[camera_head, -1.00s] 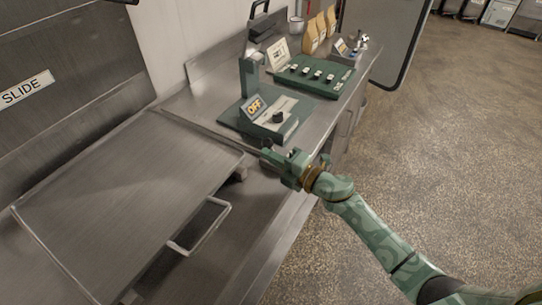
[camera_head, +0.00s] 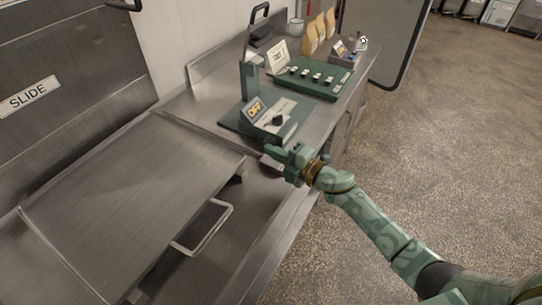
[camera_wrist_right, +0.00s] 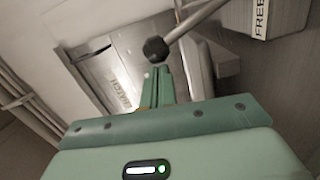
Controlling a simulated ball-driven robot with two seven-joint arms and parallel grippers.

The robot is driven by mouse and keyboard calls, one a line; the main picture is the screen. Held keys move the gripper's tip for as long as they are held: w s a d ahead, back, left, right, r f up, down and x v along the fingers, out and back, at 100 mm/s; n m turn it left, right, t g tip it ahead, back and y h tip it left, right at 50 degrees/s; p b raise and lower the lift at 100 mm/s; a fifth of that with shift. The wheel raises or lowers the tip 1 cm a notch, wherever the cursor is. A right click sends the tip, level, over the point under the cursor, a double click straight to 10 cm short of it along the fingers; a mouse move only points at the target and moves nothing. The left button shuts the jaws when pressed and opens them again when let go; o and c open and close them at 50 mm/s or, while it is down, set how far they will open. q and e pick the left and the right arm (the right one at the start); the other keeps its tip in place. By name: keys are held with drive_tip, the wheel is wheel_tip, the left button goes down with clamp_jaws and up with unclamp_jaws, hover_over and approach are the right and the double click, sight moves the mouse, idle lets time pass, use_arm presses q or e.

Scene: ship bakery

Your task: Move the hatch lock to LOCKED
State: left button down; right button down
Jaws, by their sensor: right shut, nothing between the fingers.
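In the right wrist view, a metal lever rod (camera_wrist_right: 197,19) with a dark faceted knob (camera_wrist_right: 155,49) crosses the top of the picture. Below it is a metal plate with a HATCH label (camera_wrist_right: 122,91), and a FREE label (camera_wrist_right: 261,18) shows at the top right. I see no LOCKED label. My right gripper (camera_wrist_right: 160,72) is shut and empty, its fingertips just under the knob; I cannot tell whether they touch it. In the head view my right gripper (camera_head: 277,158) is at the counter's front edge, and the lever is not clear there. My left gripper is not in view.
A green box with an OFF display and dark knob (camera_head: 278,119) stands on the counter (camera_head: 208,99) behind the gripper. A switch panel (camera_head: 318,77) is farther back. A steel surface with a bar handle (camera_head: 204,231) lies to the left, by the SLIDE label (camera_head: 28,96).

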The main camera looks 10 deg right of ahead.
drive_tip(key=w+d+r+m+g+p, duration=0.1)
drive_tip(key=w+d+m+p, duration=0.1)
drive_tip(key=w+d+m, duration=0.4)
drive_tip(key=shift+w+d+r+m, duration=0.15)
drive_tip(key=shift+d+r+m, duration=0.05)
drive_tip(key=shift+m, duration=0.7)
drive_tip(key=shift+d, duration=0.1)
idle(0.3)
drive_tip(key=p+v, duration=0.2)
drive_tip(key=v, duration=1.4)
